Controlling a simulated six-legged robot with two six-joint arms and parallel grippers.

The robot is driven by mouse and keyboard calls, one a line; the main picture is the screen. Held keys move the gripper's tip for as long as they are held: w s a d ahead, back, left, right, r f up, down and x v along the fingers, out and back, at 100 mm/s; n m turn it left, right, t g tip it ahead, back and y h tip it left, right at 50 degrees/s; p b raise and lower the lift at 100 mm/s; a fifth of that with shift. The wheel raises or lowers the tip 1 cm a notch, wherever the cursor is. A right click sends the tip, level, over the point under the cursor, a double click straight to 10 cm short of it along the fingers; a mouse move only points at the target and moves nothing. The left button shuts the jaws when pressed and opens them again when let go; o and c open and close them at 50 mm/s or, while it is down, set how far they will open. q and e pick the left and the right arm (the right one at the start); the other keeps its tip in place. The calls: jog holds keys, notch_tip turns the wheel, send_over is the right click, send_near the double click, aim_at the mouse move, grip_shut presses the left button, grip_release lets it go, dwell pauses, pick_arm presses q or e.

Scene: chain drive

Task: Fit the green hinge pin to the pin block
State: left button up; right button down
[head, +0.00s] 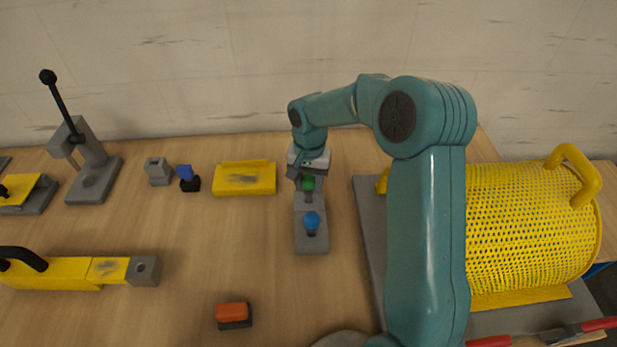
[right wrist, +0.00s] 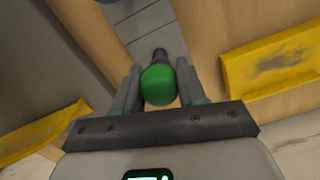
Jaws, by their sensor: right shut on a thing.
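The green hinge pin (head: 308,184) has a round green head and a dark shank. My right gripper (head: 309,178) is shut on it, above the far end of a grey block (head: 311,244) that looks like the pin block. In the right wrist view the green head (right wrist: 159,85) sits between the two fingers (right wrist: 160,90), with the shank pointing to the grey block (right wrist: 145,22). I cannot tell whether the shank tip is in a hole or just above it. A blue-headed pin (head: 312,221) stands upright in the block's near part. My left gripper is not in view.
A yellow plate (head: 245,179) lies left of the block, with a small blue-topped part (head: 188,178) beyond it. A yellow mesh guard (head: 525,230) stands at right. An orange-topped piece (head: 233,314) lies in front. A lever press (head: 88,160) stands far left.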

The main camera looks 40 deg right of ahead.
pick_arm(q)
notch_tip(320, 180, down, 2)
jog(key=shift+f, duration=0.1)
pick_arm(e)
notch_tip(320, 180, down, 2)
jog(key=shift+f, duration=0.1)
jog(key=c, duration=0.6)
grip_release()
jog(key=shift+o, duration=0.2)
notch_tip(320, 180, up, 9)
jog(key=p, duration=0.6)
jog(key=shift+w+p, duration=0.1)
jog(key=shift+p, duration=0.3)
jog(key=shift+d+r+p, duration=0.2)
jog(key=shift+r+p, duration=0.1)
jog(key=shift+r, duration=0.3)
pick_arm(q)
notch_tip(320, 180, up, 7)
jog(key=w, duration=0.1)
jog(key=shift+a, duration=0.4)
pick_arm(e)
jog(key=shift+a, duration=0.1)
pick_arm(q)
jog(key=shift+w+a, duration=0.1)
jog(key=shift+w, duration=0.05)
pick_arm(e)
jog(key=shift+a, duration=0.1)
